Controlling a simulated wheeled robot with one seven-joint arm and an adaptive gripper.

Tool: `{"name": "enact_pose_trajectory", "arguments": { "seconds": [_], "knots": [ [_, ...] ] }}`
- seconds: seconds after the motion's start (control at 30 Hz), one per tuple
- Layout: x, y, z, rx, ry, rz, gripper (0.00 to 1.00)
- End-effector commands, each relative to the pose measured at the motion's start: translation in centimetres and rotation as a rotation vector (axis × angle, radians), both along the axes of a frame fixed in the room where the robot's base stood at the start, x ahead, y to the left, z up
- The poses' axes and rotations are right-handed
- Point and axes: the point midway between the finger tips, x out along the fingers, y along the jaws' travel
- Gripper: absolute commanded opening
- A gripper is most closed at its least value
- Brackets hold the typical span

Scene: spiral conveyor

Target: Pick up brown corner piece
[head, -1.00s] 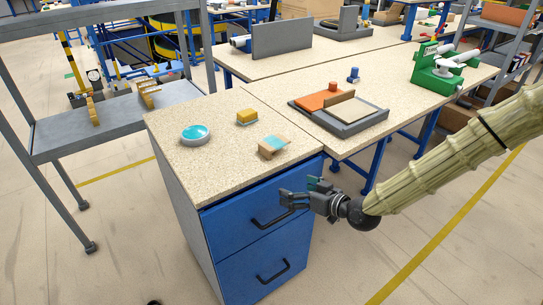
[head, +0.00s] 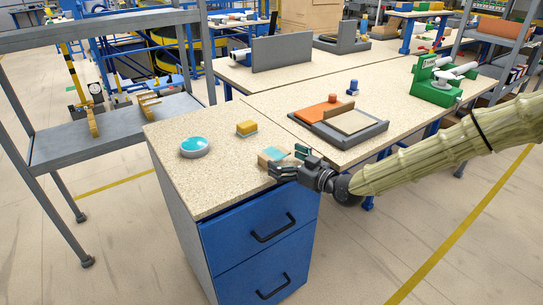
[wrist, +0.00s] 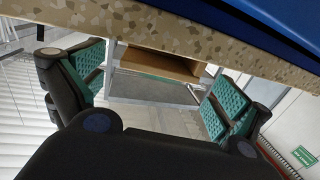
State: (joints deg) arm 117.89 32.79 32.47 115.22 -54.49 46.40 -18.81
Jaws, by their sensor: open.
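In the wrist view, the brown piece (wrist: 160,62) shows between and beyond the two teal-padded fingers of my gripper (wrist: 158,88). I cannot tell whether a finger touches it.
The blue-drawered cabinet (head: 215,195) also bears a yellow block (head: 246,128) and a round teal-topped dish (head: 194,147). A grey tray (head: 360,137) lies on the table behind. A grey shelf (head: 70,145) stands left. The cabinet top's left front is clear.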

Motion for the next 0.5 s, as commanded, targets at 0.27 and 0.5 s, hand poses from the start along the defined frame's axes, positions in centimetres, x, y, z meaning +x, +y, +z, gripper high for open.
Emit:
{"name": "enact_pose_trajectory", "arguments": {
  "seconds": [0.27,0.5],
  "knots": [
    [2.4,2.3,-0.3,0.0,0.0,0.001,1.0],
    [3.3,3.1,-0.4,0.0,0.0,0.0,1.0]
  ]
}}
